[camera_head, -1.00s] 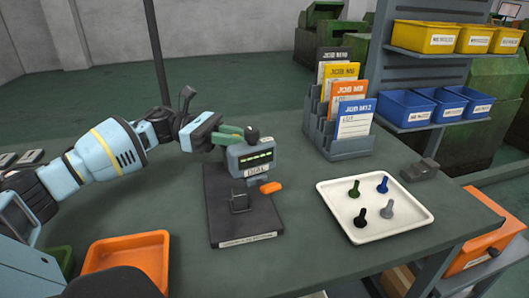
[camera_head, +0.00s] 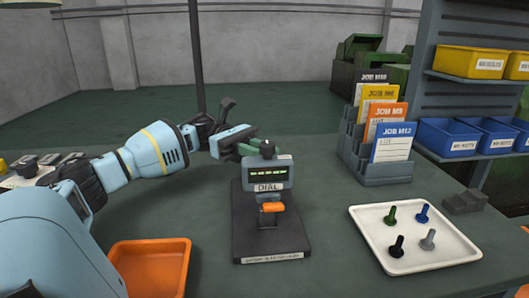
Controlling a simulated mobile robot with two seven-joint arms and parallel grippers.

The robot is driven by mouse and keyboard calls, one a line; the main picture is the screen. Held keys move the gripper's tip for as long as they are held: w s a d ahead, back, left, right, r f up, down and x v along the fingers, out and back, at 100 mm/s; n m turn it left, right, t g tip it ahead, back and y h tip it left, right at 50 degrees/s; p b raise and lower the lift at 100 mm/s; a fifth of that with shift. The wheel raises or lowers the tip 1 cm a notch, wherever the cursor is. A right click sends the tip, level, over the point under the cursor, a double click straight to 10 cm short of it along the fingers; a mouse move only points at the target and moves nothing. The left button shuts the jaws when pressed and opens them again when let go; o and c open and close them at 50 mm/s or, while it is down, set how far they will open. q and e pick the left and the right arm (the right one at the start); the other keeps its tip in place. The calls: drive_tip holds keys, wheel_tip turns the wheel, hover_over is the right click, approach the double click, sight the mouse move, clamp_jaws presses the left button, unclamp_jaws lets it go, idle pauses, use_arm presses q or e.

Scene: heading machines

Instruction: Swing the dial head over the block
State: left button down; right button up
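The dial head (camera_head: 267,174) is a grey box with a lit green display, a DIAL label and a dark knob (camera_head: 267,149) on top. It stands over the dark base plate (camera_head: 285,239). The small dark block (camera_head: 266,218) on that plate is below the head, partly hidden by the head's orange tab (camera_head: 273,207). My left gripper (camera_head: 258,149) comes in from the left. Its green fingers are at the knob and look closed on it, though the far finger is partly hidden. My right gripper is not in view.
A white tray (camera_head: 372,236) with several coloured pins lies at the right. A grey rack (camera_head: 383,173) of job cards stands behind it. An orange tray (camera_head: 151,257) is at the front left. A dark part (camera_head: 466,202) sits at the far right.

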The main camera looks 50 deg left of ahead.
use_arm(q)
drive_tip(key=shift+r, duration=0.15)
drive_tip(key=c, duration=1.6)
unclamp_jaws()
drive_tip(key=shift+o, duration=1.3)
drive_tip(key=b+v, duration=0.1)
drive_tip(key=v, duration=0.7)
